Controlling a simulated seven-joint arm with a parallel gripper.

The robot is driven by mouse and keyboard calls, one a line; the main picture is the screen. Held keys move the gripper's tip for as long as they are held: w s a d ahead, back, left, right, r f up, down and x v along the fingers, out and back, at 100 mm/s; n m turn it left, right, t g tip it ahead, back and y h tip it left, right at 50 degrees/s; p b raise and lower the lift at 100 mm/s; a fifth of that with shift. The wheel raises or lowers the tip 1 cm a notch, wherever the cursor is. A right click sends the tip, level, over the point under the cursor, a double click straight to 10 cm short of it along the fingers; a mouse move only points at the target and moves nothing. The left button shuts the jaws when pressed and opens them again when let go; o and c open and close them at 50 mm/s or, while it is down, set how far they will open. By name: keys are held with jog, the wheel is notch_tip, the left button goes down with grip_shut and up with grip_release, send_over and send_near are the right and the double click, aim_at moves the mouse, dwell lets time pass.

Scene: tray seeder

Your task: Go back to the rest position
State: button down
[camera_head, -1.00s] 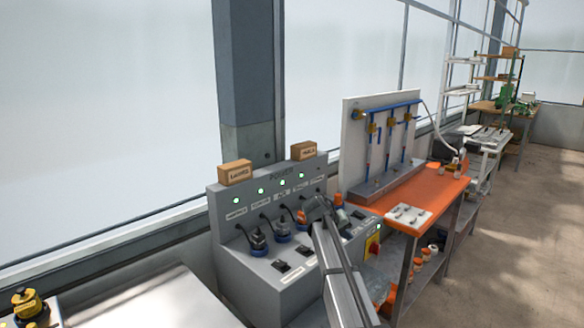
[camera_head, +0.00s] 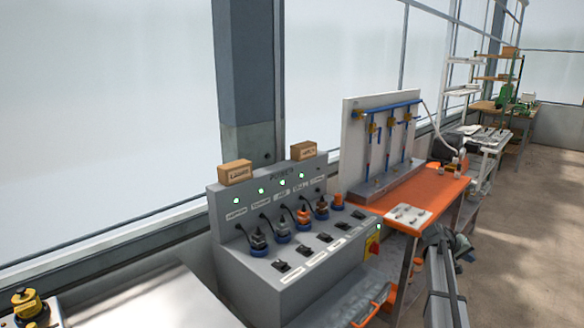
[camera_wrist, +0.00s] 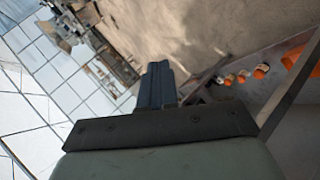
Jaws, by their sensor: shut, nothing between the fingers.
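My gripper shows in the wrist view (camera_wrist: 158,82), its dark fingers pressed together with nothing between them. It points out over the brown floor. In the head view my arm stands at the lower right, to the right of the orange table (camera_head: 440,190) and clear of the grey power panel (camera_head: 290,285). The fingertips cannot be made out in that view. The panel carries several plugs in a row, among them an orange one (camera_head: 303,216), with green lights lit above and black switches in front.
The orange table holds a white board (camera_head: 352,130) with blue pipes and a small white plate (camera_head: 408,216). Orange and white items lie on the shelf below it. Two small brown boxes (camera_head: 235,172) sit on the panel. Open floor (camera_head: 535,230) lies to the right.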

jog(key=s+a+f+n+g+y, duration=0.1)
jog(key=s+a+f+y, duration=0.1)
jog(key=s+a+f, duration=0.8)
jog(key=s+a+f+g+y, duration=0.15)
jog(key=s+a+f, duration=0.35)
jog(key=f, duration=0.9)
jog(key=s+a+f+n+g+y, duration=0.1)
jog(key=s+a+f+y, duration=0.2)
jog(key=s+a+f, duration=0.55)
jog(key=s+a+f+g+y, duration=0.1)
jog(key=s+a+f, duration=0.3)
jog(key=s, duration=0.7)
jog(key=s+a+f+g+y, duration=0.2)
jog(key=s+a+f, duration=0.3)
jog(key=s+a, duration=0.4)
jog(key=s+a+f+g+y, duration=0.1)
jog(key=s+a+f, duration=0.4)
jog(key=s, duration=0.8)
jog(key=shift+a+f+m+g, duration=0.2)
jog(key=shift+a+m+g, duration=0.1)
jog(key=shift+a+g, duration=0.6)
